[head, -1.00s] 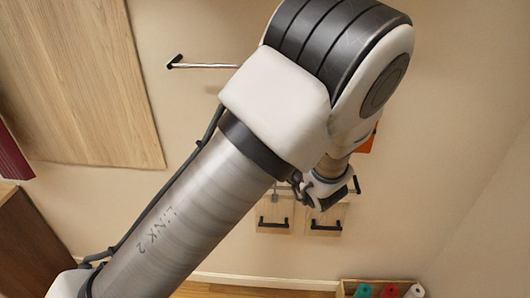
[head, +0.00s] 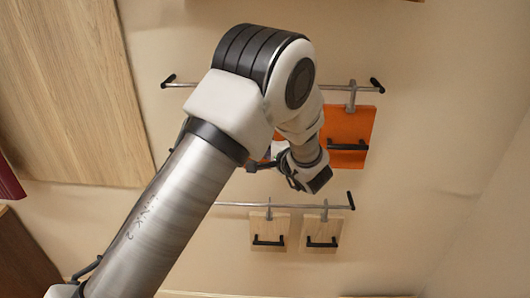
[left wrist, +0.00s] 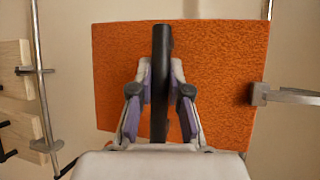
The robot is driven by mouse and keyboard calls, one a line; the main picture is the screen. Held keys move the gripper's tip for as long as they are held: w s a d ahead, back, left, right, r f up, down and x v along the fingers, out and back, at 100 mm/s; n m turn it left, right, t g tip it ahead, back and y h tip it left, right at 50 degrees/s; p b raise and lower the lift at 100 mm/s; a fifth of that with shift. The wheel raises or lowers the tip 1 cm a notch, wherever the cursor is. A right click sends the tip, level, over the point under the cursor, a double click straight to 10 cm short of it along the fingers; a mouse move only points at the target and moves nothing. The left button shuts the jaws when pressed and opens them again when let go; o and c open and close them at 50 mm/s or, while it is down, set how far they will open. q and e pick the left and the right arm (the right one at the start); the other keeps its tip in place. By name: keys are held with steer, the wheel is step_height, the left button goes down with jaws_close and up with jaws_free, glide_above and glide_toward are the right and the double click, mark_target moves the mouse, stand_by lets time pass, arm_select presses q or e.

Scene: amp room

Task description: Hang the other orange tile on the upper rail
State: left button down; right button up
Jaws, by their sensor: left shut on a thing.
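One orange tile (head: 362,120) hangs by a metal hook from the upper rail (head: 215,84), near its right end, with its black handle facing out. My left gripper (head: 277,151) is to the left of that tile and below the rail, partly hidden by my arm. In the left wrist view, my left gripper (left wrist: 161,76) is shut on the black handle of an orange tile (left wrist: 220,65). That tile's metal hook (left wrist: 285,95) sticks out at the right of the picture. Whether the hook touches the rail cannot be told. My right gripper is not in view.
A lower rail (head: 235,204) carries two light wood tiles (head: 269,225) (head: 323,228) with black handles. They also show at the left wrist view's left edge (left wrist: 18,85). A large wood panel (head: 75,90) is at the left. The wall on the right is bare.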

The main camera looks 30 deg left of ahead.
arm_select(q)
steer(key=shift+w+a+f+b, duration=0.1)
steer(key=shift+w+a+f, duration=0.4)
steer(key=shift+w, duration=0.35)
steer(key=shift+w+a+f+b, duration=0.1)
steer(key=shift+w+a+f, duration=0.4)
steer(key=shift+w, duration=0.4)
steer(key=shift+w+a+f+b, duration=0.1)
steer(key=shift+w+a+f, duration=0.4)
steer(key=shift+w, duration=0.35)
steer(key=shift+r, duration=0.1)
steer(key=c, duration=1)
jaws_free()
steer(key=shift+c, duration=0.2)
steer(key=shift+s, duration=0.1)
